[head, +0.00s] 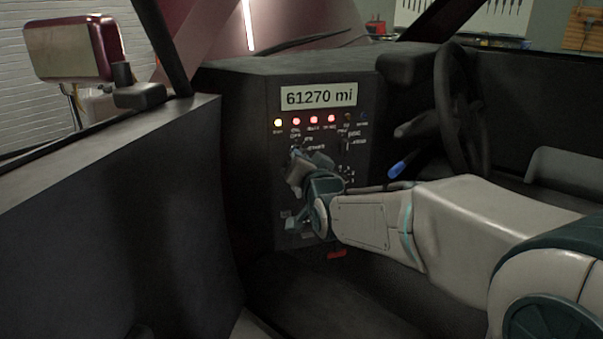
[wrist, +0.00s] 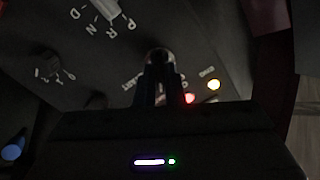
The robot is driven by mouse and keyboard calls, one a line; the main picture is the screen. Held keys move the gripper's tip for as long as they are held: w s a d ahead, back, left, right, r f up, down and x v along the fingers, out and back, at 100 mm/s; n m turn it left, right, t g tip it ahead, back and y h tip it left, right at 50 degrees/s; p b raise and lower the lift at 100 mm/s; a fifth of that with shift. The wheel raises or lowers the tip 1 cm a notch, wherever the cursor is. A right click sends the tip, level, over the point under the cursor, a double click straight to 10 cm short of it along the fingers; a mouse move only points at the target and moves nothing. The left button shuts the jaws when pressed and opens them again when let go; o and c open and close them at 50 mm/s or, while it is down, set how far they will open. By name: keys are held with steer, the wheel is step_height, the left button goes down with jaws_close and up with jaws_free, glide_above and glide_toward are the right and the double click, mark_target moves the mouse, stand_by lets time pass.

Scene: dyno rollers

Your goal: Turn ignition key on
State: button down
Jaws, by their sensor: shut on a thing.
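The dashboard panel (head: 262,100) stands ahead of my arm in the head view. My gripper (head: 297,170) is against its left part, below a row of lights. In the wrist view my gripper (wrist: 160,75) is shut, with its dark fingers on the ignition key (wrist: 159,56), a small dark round piece at the panel. The fingers hide most of the key, and its exact angle cannot be told. Small white labels are printed around it. One yellow light (head: 278,122) and several red lights (head: 314,120) are lit under the display (head: 319,96), which reads 61270 mi.
A gear selector (wrist: 106,10) marked P, R, N, D and a numbered knob (wrist: 46,65) are nearby on the panel. A steering wheel (head: 455,110) and a blue-tipped lever (head: 403,167) are right of the panel. The car door (head: 110,220) is close on the left.

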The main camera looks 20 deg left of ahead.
steer(key=shift+f+m+b, duration=0.1)
steer(key=shift+m+b, duration=0.85)
steer(key=shift+m, duration=0.25)
steer(key=c, duration=1.5)
jaws_free()
steer(key=p+v, duration=0.2)
steer(key=v, duration=1.1)
steer(key=shift+s+d, duration=0.25)
steer(key=shift+s, duration=0.05)
